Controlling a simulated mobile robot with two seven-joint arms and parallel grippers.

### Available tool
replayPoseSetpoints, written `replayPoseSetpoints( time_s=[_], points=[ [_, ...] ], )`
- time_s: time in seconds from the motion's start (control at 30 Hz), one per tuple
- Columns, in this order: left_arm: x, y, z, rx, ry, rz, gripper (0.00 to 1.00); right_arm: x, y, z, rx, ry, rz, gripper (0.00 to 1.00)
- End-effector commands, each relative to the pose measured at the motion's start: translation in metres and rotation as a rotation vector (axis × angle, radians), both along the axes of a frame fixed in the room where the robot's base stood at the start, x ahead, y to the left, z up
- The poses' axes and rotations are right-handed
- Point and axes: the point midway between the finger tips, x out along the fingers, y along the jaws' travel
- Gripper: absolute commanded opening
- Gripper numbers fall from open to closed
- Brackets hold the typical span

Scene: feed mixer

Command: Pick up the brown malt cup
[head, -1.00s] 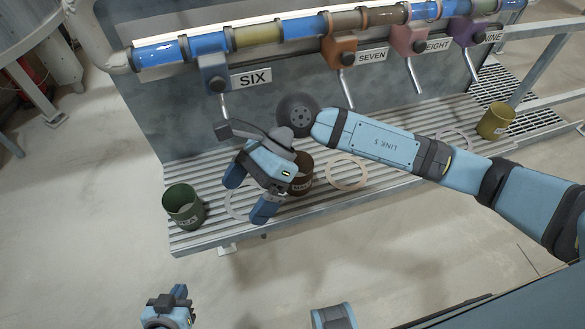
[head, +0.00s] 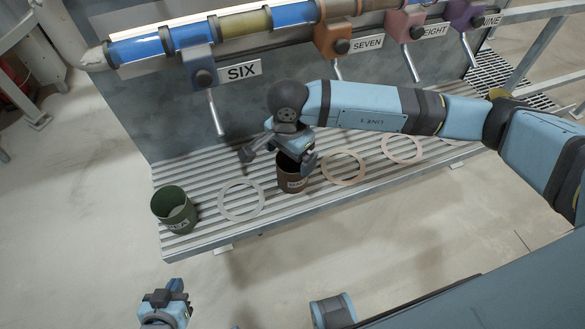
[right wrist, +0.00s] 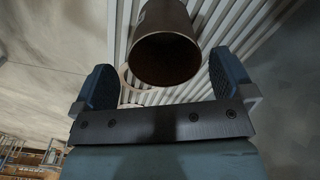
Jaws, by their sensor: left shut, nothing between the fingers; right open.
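The brown malt cup (head: 292,183) stands upright on the ribbed shelf, partly hidden behind my right gripper. My right gripper (head: 280,159) is open, with its fingers at the cup's rim. In the right wrist view the cup (right wrist: 165,58) shows its dark open mouth between the two spread fingers of the right gripper (right wrist: 164,88). I see a gap on both sides, and the fingers are not closed on it. My left gripper (head: 166,303) is low at the bottom of the head view, shut and empty, far from the cup.
A green cup (head: 173,211) stands at the shelf's left end. Flat rings (head: 241,201) lie on the ribbed shelf (head: 215,234) around the brown cup. Dispensers with levers (head: 215,110) hang behind it. An olive cup is mostly hidden behind my right arm.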

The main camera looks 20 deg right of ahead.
Motion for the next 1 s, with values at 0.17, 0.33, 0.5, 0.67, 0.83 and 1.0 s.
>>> replayPoseSetpoints(
  time_s=[0.17,0.33,0.5,0.67,0.83,1.0],
  points=[
    [0.0,0.0,0.002,0.002,-0.001,0.0,0.0,0.001,-0.001,-0.011,0.0,0.004,-0.002,1.0],
    [0.0,0.001,0.007,0.004,-0.005,-0.002,0.0,0.004,-0.003,-0.037,0.0,0.004,-0.002,1.0],
    [0.0,0.001,0.007,0.007,-0.008,-0.003,0.0,0.004,-0.003,-0.053,0.0,0.001,-0.001,1.0],
    [0.0,0.001,0.006,0.007,-0.008,-0.003,0.0,0.004,-0.003,-0.053,0.001,0.0,0.0,1.0],
    [0.0,0.001,0.006,0.006,-0.008,-0.004,0.0,0.004,-0.003,-0.053,0.001,0.0,-0.001,0.66],
    [-0.001,0.001,0.006,0.006,-0.007,-0.004,0.0,0.004,-0.003,-0.053,0.001,0.0,-0.001,0.6]
  ],
)
